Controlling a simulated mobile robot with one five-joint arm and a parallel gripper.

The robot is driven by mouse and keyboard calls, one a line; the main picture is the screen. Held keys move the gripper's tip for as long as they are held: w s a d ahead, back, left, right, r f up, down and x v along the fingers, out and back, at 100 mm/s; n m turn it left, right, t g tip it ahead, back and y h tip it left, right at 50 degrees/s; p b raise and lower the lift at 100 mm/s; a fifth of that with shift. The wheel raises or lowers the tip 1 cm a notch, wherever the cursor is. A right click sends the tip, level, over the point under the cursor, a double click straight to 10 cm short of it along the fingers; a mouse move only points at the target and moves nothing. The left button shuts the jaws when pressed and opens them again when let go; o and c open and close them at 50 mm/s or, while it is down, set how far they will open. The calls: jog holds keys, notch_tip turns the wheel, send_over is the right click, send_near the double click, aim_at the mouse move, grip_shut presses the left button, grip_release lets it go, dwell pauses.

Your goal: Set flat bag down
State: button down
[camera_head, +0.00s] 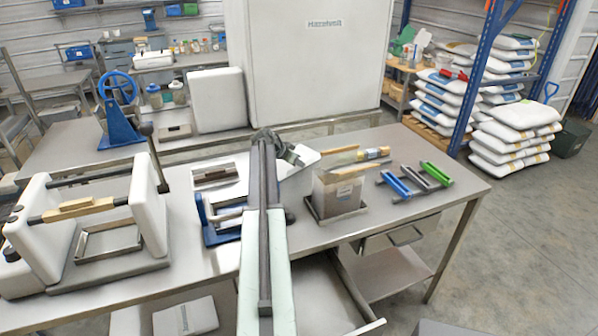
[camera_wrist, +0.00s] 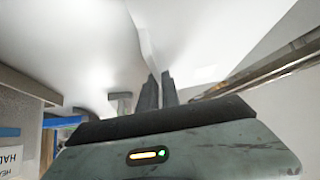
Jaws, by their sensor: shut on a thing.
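My gripper (camera_head: 288,153) is over the middle of the steel table in the head view, past the end of my arm. It is shut on a white, smooth bag (camera_head: 299,182), which hangs beside the grey bin, partly hidden by my arm. In the wrist view the dark fingers (camera_wrist: 158,90) are close together on the bag's edge, and the pale bag (camera_wrist: 85,45) fills much of the upper picture. I cannot tell whether the bag touches the table.
Blue and green holders (camera_head: 434,174) lie farther right. A blue-framed fixture (camera_head: 218,228) and a white-ended frame (camera_head: 150,215) stand left. The table's right front (camera_head: 400,215) is clear.

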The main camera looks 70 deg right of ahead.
jog(key=shift+f, duration=0.25)
jog(key=c, duration=1.6)
grip_release()
jog(key=shift+o, duration=0.2)
jog(key=shift+r, duration=0.1)
jog(key=shift+r+p, duration=0.2)
jog(key=shift+p, duration=0.1)
jog(key=p+v, duration=0.8)
jog(key=v, duration=0.4)
